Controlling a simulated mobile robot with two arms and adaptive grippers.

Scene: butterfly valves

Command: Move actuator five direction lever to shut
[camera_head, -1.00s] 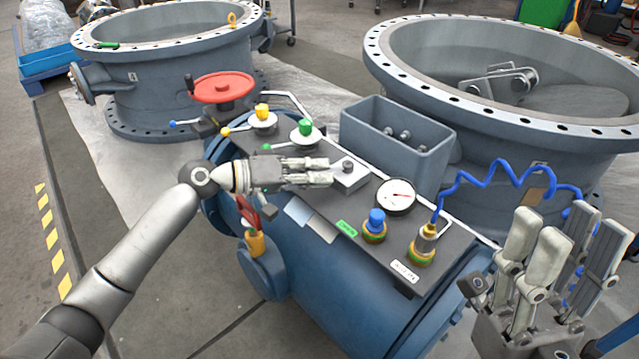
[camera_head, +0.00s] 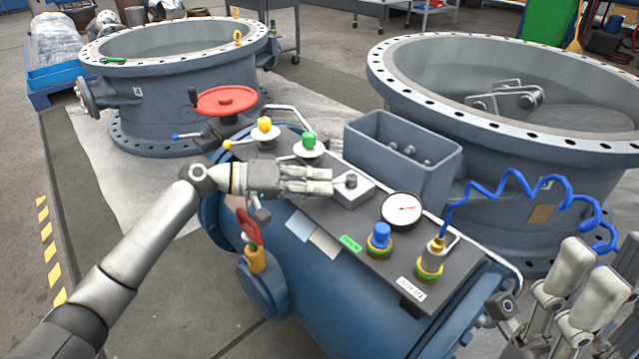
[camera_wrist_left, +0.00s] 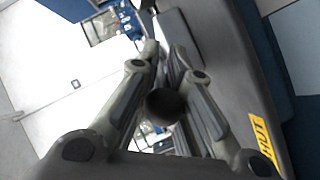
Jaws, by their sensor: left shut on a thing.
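The actuator (camera_head: 330,255) is a blue cylinder with a dark control panel on top. My left gripper (camera_head: 328,181) lies over the panel, fingers pointing right, close to a grey block with a small knob (camera_head: 352,187). In the left wrist view its fingers (camera_wrist_left: 168,85) close around a dark round knob (camera_wrist_left: 165,106), apparently the lever's end. My right gripper (camera_head: 572,290) is open and empty at lower right, partly cut off.
Yellow (camera_head: 264,131) and green (camera_head: 309,145) knobs stand behind the left hand, near a red handwheel (camera_head: 227,101). A gauge (camera_head: 401,210), blue fitting (camera_head: 380,240) and brass fitting with blue coiled hose (camera_head: 520,180) are to the right. A grey bin (camera_head: 400,160) and large valve bodies stand behind.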

